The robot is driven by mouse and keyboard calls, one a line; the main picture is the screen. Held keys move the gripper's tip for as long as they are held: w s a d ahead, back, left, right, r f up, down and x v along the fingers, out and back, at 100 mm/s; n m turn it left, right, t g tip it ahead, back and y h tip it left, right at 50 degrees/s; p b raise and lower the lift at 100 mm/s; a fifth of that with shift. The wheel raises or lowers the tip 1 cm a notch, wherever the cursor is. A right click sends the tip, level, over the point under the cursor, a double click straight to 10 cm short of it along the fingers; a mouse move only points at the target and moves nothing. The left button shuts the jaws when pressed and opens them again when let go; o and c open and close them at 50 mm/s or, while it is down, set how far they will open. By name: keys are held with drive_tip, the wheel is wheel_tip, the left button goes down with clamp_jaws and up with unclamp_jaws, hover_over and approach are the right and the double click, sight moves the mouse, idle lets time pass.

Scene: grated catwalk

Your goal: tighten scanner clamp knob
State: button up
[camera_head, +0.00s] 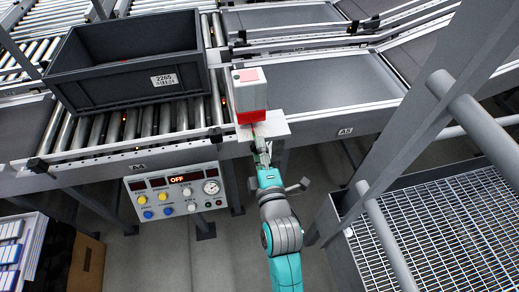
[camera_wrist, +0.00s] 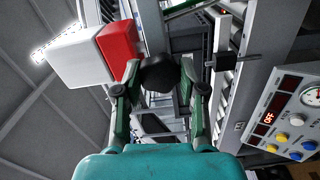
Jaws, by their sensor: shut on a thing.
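The scanner (camera_head: 250,96) is a white and red box on a pale bracket plate (camera_head: 276,126) at the conveyor's front edge. It also shows at the upper left of the wrist view (camera_wrist: 82,55). The dark, rounded clamp knob (camera_wrist: 158,74) is in the wrist view, just right of the scanner's red face. My gripper (camera_wrist: 161,80) has one finger on each side of the knob and is shut on it. In the head view, my gripper (camera_head: 262,150) reaches up to just below the scanner, and the knob is hidden there.
A grey crate (camera_head: 70,88) labelled 2265 sits on the rollers at left. A control panel (camera_head: 176,193) reading OFF, with buttons and a gauge, hangs below the conveyor, left of my arm. Grey posts and railing (camera_head: 440,105) and a metal grating (camera_head: 430,235) are at right.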

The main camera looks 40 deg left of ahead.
drive_tip(key=shift+n, duration=0.9)
drive_tip(key=o, duration=1.1)
drive_tip(key=shift+o, duration=0.2)
drive_tip(key=shift+d, duration=0.1)
drive_tip(key=v, duration=1.2)
drive_tip(key=shift+f, duration=0.1)
